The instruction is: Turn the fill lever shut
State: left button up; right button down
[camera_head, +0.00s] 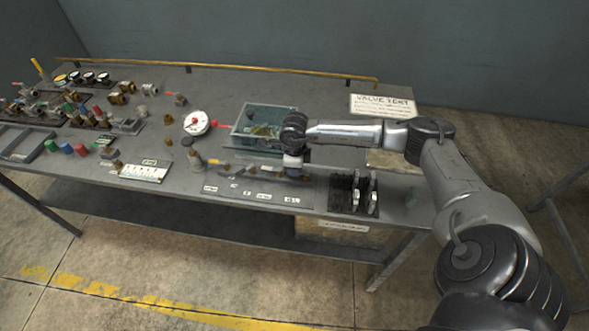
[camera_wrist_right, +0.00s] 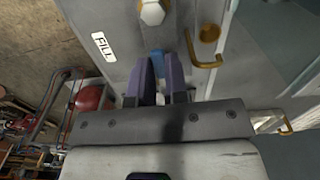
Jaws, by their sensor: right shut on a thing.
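My right gripper (camera_wrist_right: 162,72) is shut on the blue fill lever (camera_wrist_right: 157,60), which shows between its two dark fingers in the right wrist view. A white FILL label (camera_wrist_right: 103,46) is on the grey plate left of the fingers, and a pale hex fitting (camera_wrist_right: 152,12) lies above them. In the head view the right gripper (camera_head: 293,162) is over the front of the bench, by the glass tank (camera_head: 240,127). The lever is hidden there behind the gripper. My left gripper is not in view.
A white round gauge (camera_head: 196,123) stands left of the tank. Several valves and fittings crowd the bench's left side. A dark rack (camera_head: 345,190) stands at the front right. A brass hook-shaped part (camera_wrist_right: 205,60) is close right of the fingers.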

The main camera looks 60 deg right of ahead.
jog(key=shift+w+d+m, duration=0.1)
jog(key=shift+m, duration=0.3)
jog(key=c, duration=1.1)
grip_release()
